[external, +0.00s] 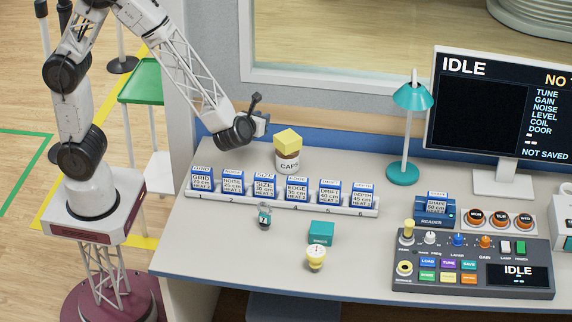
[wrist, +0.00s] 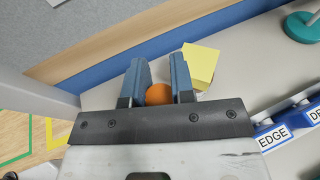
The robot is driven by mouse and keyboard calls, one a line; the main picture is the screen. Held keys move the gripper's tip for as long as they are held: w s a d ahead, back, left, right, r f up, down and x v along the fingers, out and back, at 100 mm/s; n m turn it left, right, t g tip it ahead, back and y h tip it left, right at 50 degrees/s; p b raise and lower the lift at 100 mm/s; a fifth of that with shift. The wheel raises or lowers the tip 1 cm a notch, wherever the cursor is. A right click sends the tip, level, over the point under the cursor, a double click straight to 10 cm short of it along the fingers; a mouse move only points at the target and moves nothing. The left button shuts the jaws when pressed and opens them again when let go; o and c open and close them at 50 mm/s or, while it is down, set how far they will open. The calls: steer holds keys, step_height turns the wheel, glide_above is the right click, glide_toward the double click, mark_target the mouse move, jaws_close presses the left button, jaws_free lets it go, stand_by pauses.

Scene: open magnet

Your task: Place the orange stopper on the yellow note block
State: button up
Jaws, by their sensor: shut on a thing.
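The orange stopper (wrist: 159,95) is between the two fingers of my gripper (wrist: 160,82) in the wrist view. My gripper is shut on it. In the external view my gripper (external: 260,115) is raised above the desk, left of the yellow note block (external: 287,138); the stopper cannot be made out there. The yellow note block appears at the top of the white CAPS jar (external: 287,162); I cannot tell for certain that it rests on it. In the wrist view the block (wrist: 201,64) is just right of the fingers, apart from them.
A rack (external: 280,203) of several labelled blue blocks stands in front of the jar. A teal lamp (external: 404,172) and a monitor (external: 497,180) stand to the right. A control console (external: 470,262) is at front right. A wall and window ledge (external: 330,85) run behind.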

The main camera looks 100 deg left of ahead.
steer(key=s+a, duration=0.2)
steer(key=s, duration=0.5)
steer(key=shift+a, duration=0.2)
steer(key=shift+w, duration=0.1)
glide_above(290, 133)
steer(key=shift+d+f, duration=0.1)
steer(key=shift+f, duration=0.65)
steer(key=shift+f, duration=0.1)
steer(key=shift+f, duration=1.65)
steer(key=shift+f, duration=0.15)
